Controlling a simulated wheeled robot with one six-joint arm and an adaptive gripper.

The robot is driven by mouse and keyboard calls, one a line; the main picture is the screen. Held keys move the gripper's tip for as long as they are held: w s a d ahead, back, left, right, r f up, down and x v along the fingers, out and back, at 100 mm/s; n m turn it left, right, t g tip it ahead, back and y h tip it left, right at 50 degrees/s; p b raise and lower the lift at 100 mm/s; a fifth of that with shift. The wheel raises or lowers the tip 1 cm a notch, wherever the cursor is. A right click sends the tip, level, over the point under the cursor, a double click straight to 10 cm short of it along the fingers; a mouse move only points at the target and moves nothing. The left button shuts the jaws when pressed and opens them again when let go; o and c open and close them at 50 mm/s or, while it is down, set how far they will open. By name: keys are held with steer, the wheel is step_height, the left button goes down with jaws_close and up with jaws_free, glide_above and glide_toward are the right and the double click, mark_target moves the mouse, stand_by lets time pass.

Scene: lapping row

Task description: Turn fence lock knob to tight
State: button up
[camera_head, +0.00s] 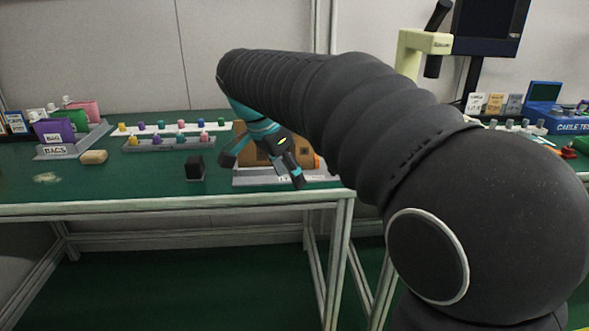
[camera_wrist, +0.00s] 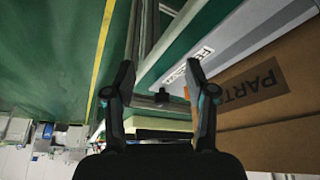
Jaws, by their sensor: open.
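My gripper (camera_head: 263,168) is open and empty in front of the brown box at the right of the green bench. In the wrist view, its two fingers (camera_wrist: 150,82) are spread apart. A grey ledge (camera_wrist: 245,38) with a white label, partly readable as "FE", runs beside the right finger. A small dark piece (camera_wrist: 162,96) shows between the fingers; I cannot tell whether it is the fence lock knob or how it is turned. In the head view the knob cannot be made out, and my arm and gripper cover part of that area.
The brown box (camera_wrist: 240,95) marked "PART" stands close to the right finger. A black cube (camera_head: 195,167) is on the green bench (camera_head: 120,185), left of my gripper. A tray marked "BAGS" (camera_head: 70,149) and rows of colored pieces (camera_head: 172,142) stand farther left. The bench's front left is mostly clear.

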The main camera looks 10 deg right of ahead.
steer(key=w+d+r+n+g+y, duration=0.1)
steer(key=w+d+r+n+y, duration=0.15)
steer(key=d+r+n, duration=0.5)
steer(key=w+d+r+n+g+y, duration=0.15)
steer(key=w+d+r+n, duration=0.3)
steer(key=n, duration=0.65)
steer(key=shift+m, duration=0.25)
steer(key=f+b, duration=0.1)
steer(key=f, duration=0.7)
steer(key=a+f+b, duration=0.1)
steer(key=f, duration=0.4)
steer(key=shift+s+f+b, duration=0.1)
steer(key=shift+s+b, duration=0.15)
steer(key=shift+b, duration=0.05)
jaws_close()
